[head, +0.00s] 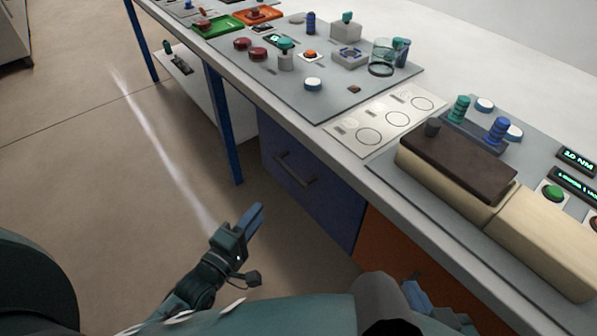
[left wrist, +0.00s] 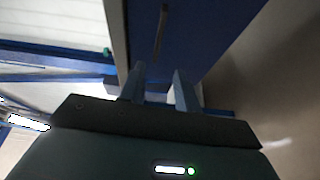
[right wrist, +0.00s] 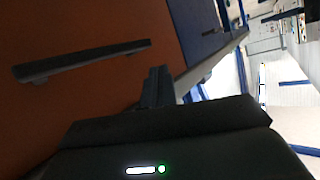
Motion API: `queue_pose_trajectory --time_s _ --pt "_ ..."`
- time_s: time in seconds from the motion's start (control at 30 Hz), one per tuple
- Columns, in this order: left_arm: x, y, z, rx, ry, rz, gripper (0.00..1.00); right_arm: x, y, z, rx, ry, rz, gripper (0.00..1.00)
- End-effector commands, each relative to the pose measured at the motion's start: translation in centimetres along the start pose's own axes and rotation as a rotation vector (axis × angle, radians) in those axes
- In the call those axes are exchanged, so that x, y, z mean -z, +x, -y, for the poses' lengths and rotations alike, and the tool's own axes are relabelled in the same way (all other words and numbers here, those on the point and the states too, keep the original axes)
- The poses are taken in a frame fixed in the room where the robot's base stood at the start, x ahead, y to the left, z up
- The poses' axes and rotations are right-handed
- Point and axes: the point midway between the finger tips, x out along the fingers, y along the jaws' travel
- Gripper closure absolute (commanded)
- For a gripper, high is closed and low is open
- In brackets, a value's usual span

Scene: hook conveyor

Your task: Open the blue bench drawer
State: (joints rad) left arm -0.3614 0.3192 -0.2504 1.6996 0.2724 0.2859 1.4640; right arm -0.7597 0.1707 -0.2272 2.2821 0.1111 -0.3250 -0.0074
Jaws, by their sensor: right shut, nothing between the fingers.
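The blue bench drawer (head: 315,195) sits under the bench, its front looking flush with the bench. Its dark bar handle (head: 295,170) is high on the front. In the left wrist view the blue front (left wrist: 205,30) and the handle (left wrist: 160,32) lie ahead of the fingers. My left gripper (head: 255,220) is in front of the drawer, lower than the handle and apart from it. Its two fingers (left wrist: 160,88) are spread with nothing between them. My right gripper (head: 415,292) is near the orange drawer, partly hidden by my own body; its fingers (right wrist: 158,85) are together and empty.
An orange drawer (head: 400,250) adjoins on the right; its handle (right wrist: 85,60) shows in the right wrist view. The bench top (head: 335,150) above carries buttons, a jar and a padded box. A blue bench leg (head: 222,125) stands left of the drawer. The floor in front is clear.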

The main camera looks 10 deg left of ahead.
Motion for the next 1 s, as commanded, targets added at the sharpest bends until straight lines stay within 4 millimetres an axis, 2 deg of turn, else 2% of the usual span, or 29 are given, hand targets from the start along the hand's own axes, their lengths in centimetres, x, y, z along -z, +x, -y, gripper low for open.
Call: queue_pose_trajectory --time_s 0.17,0.27,0.5,0.7,0.83,1.0 --pt "0.3 0.8 0.1 -0.021 -0.049 -0.004 0.67 -0.1 0.0 0.0 0.001 0.002 -0.006 1.0" --pt "0.3 2.2 0.0 -0.023 -0.049 -0.004 0.67 -0.1 0.0 0.0 0.0 0.002 -0.008 1.0" --pt "0.3 7.2 0.0 -0.022 -0.046 -0.004 0.67 -0.4 0.0 -0.2 -0.004 -0.003 -0.018 1.0" --pt "0.3 10.9 -0.1 -0.02 -0.045 -0.004 0.67 0.3 -0.2 -0.3 -0.008 -0.01 -0.049 1.0" --pt "0.3 12.4 -0.1 -0.018 -0.046 -0.003 0.67 0.2 -0.4 -0.3 -0.01 -0.011 -0.05 1.0" --pt "0.3 13.3 -0.1 -0.017 -0.045 -0.003 0.67 -0.2 -0.7 -0.3 -0.011 -0.011 -0.043 1.0"
